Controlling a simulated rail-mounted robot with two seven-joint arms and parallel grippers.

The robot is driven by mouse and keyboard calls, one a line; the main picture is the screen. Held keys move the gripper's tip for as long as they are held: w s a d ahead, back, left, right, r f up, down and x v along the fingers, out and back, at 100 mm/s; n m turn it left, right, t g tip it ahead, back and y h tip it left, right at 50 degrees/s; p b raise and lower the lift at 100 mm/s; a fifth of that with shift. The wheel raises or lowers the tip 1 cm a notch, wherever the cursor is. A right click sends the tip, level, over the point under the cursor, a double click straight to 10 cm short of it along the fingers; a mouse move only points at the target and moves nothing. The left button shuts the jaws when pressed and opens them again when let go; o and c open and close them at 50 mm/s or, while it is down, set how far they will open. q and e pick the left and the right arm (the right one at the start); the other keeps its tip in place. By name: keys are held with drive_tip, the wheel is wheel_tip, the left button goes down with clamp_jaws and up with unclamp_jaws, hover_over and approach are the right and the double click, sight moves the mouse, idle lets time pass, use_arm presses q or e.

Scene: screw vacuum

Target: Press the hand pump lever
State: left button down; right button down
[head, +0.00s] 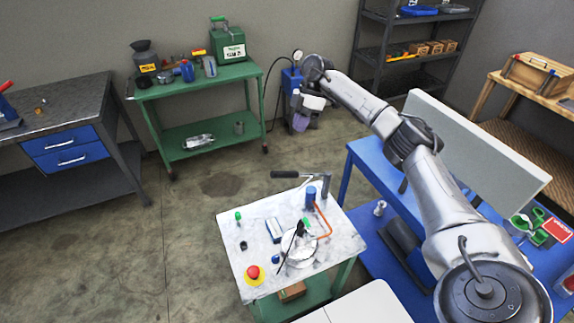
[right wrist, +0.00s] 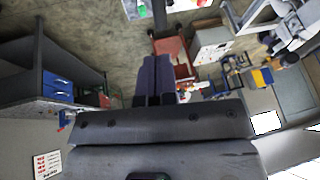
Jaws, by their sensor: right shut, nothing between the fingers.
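The hand pump stands at the back edge of a small white-topped table (head: 240,235) in the head view. It has a blue cylinder (head: 311,192) and a lever (head: 290,174) with a black grip that sticks out to the left. An orange hose (head: 326,220) runs from the pump to a round pale chamber (head: 300,254). My right gripper (head: 301,122) hangs beyond and above the lever, apart from it. Its dark fingers are shut and empty; they also show in the right wrist view (right wrist: 153,72). My left gripper is not in view.
A red push button (head: 254,272) on a yellow base and small parts lie on the white top. A green cart (head: 225,75) stands at the back. A blue bench (head: 365,165) with a grey panel (head: 475,140) is at right, under my right arm. Open floor lies left of the table.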

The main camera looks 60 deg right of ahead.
drive_tip(key=shift+m, duration=0.4)
drive_tip(key=shift+f, duration=0.1)
drive_tip(key=b, duration=0.1)
approach(285, 174)
drive_tip(key=x, duration=0.5)
drive_tip(key=shift+w+d+f, duration=0.2)
drive_tip(key=shift+w+f, duration=0.05)
drive_tip(key=shift+f, duration=0.1)
drive_tip(key=shift+a+f, duration=0.3)
drive_tip(key=shift+f, duration=0.35)
